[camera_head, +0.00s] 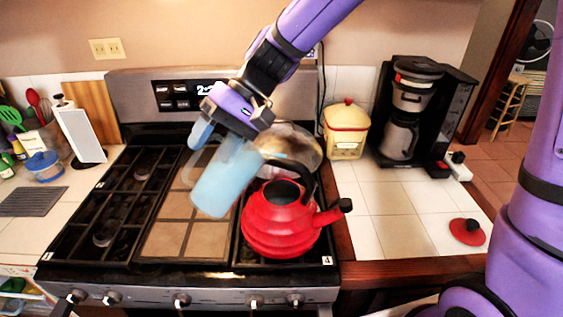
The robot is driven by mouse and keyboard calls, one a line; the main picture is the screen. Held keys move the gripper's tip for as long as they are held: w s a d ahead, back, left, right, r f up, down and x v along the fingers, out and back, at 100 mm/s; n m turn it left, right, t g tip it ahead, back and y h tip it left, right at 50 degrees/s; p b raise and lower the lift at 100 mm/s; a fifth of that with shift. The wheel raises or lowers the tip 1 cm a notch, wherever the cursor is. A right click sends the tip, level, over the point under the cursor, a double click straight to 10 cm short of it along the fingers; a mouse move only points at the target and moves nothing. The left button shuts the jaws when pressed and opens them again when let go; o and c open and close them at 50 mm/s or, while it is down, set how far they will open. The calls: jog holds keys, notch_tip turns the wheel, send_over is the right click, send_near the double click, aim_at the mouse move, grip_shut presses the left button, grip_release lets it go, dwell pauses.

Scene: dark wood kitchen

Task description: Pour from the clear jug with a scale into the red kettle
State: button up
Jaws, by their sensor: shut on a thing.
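The clear jug (226,181) looks pale blue and hangs tilted above the middle of the stove, just left of the kettle. Its scale cannot be made out. My gripper (229,121) is shut on the jug at its upper end. The red kettle (281,222) stands upright on the right front burner, its spout pointing right and its dark handle arching over the top. The kettle's top opening (281,192) looks dark, with no lid on it. Whether the jug touches the kettle, and whether anything flows, cannot be told.
A red lid (467,231) lies on the right tiled counter. A pot or bowl (292,146) is behind the kettle. A yellow canister (345,130) and a black coffee maker (408,115) stand at the back right. A paper towel holder (80,130) stands left of the stove.

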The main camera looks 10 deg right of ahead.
jog(key=shift+w+d+r+g+y+p, duration=0.25)
jog(key=shift+d+r+y+p, duration=0.2)
jog(key=shift+r+y+p, duration=0.35)
jog(key=shift+w+d+r+g+y+p, duration=0.15)
jog(key=shift+d+r+g+y+p, duration=0.25)
jog(key=shift+y+p, duration=0.35)
dwell(2.6)
